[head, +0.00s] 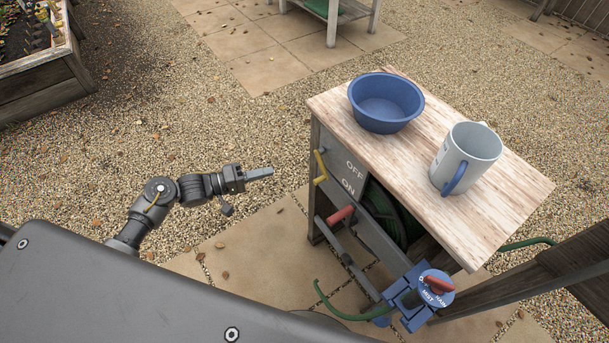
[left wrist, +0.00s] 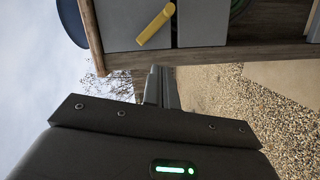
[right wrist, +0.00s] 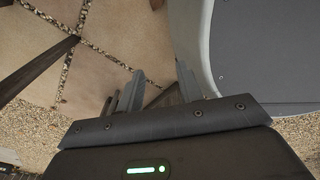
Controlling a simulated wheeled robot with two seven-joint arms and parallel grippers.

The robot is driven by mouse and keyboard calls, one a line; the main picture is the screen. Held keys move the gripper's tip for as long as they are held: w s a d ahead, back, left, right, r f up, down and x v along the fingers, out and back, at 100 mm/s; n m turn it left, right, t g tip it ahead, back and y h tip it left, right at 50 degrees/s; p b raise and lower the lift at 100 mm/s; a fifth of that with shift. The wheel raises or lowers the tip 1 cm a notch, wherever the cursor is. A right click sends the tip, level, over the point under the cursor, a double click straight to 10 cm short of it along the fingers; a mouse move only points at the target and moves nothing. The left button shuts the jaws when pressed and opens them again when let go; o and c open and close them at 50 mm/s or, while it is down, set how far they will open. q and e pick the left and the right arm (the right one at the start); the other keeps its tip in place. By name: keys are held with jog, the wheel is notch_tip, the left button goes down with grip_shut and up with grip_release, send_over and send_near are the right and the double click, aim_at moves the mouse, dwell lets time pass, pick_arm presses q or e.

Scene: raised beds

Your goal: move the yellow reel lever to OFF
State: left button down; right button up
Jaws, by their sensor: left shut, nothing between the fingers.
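The yellow reel lever (head: 321,168) is on the front of the wooden reel cabinet (head: 340,152), beside the printed words OFF and ON. It also shows in the left wrist view (left wrist: 156,25), slanted across a grey panel. I cannot tell which word it is set to. My left gripper (head: 272,172) is shut and empty, left of the lever with a clear gap; its fingers point towards the cabinet. My right gripper (right wrist: 160,70) shows only in the right wrist view, open and empty over paving.
A blue bowl (head: 384,103) and a grey-white jug (head: 465,158) stand on the cabinet top. Below the lever are a red-gripped crank (head: 341,215), a green hose (head: 345,314) and a blue valve with a red handle (head: 437,285). Open gravel lies behind my left arm.

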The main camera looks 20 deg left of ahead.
pick_arm(q)
jog(key=shift+d, duration=0.1)
pick_arm(e)
jog(key=shift+a, duration=0.3)
pick_arm(q)
jog(key=w+d+f+p, duration=0.1)
jog(key=w+d+f, duration=0.1)
jog(key=d, duration=0.8)
jog(key=shift+w+d+p, duration=0.4)
jog(key=shift+w, duration=0.35)
pick_arm(e)
jog(key=shift+s+a+r, duration=0.1)
jog(key=shift+a+r, duration=0.15)
jog(key=shift+r, duration=0.2)
jog(key=shift+s+a+r, duration=0.1)
jog(key=shift+a+r, duration=0.1)
jog(key=shift+r, duration=0.2)
pick_arm(q)
jog(key=shift+r, duration=0.1)
pick_arm(e)
jog(key=shift+r, duration=0.15)
pick_arm(q)
jog(key=shift+d+n+p, duration=0.1)
jog(key=shift+n+p, duration=0.3)
pick_arm(e)
jog(key=shift+r, duration=0.25)
